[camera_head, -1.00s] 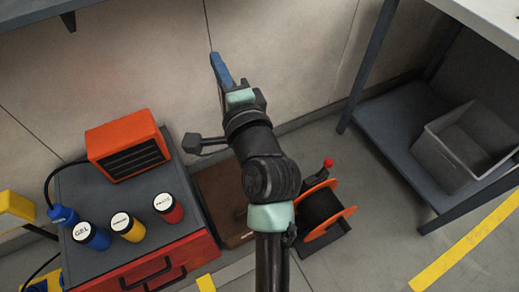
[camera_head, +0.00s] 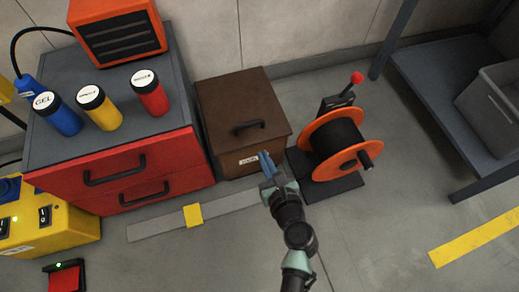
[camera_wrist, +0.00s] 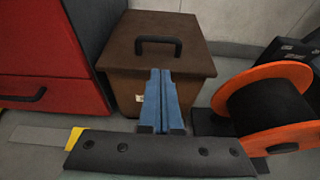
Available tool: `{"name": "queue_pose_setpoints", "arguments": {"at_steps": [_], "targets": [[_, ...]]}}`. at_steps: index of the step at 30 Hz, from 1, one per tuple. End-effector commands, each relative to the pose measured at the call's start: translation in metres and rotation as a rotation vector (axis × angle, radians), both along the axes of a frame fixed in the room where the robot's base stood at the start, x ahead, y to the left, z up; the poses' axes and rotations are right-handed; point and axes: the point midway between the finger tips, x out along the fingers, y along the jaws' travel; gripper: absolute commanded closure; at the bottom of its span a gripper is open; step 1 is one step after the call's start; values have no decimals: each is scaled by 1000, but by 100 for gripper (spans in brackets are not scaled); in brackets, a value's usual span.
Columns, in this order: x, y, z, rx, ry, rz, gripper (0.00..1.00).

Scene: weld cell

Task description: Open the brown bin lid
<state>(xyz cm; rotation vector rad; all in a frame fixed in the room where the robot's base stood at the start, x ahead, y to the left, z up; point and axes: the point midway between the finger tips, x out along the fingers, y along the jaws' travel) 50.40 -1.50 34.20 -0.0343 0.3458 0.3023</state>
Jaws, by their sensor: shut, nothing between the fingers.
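The brown bin (camera_head: 240,160) stands on the floor between the red cabinet and the cable reel. Its brown lid (camera_head: 225,98) lies closed on top, with a black bar handle (camera_head: 249,127) near the front edge. A white label is on the bin's front. My gripper (camera_head: 267,160) is shut and empty, with its blue fingers in front of the bin's front right in the head view. In the wrist view the bin lid (camera_wrist: 185,58) and handle (camera_wrist: 158,42) show beyond the blue fingers (camera_wrist: 160,85). The fingers cover part of the bin's front. I cannot tell whether they touch it.
A red cabinet (camera_head: 115,175) with a grey top carries several things, including an orange heater (camera_head: 117,28). An orange cable reel (camera_head: 335,140) stands close at the bin's right. A grey strip (camera_head: 160,222) lies on the floor in front.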

Motion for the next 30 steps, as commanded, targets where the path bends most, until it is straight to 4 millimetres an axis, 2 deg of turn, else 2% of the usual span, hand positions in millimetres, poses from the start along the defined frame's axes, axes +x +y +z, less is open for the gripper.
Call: {"name": "queue_pose_setpoints", "arguments": {"at_steps": [15, 21, 30], "targets": [[75, 25, -29, -4, -6, 4, 100], [86, 28, -31, -5, -5, 4, 100], [87, 29, -30, -5, -4, 4, 100]]}}
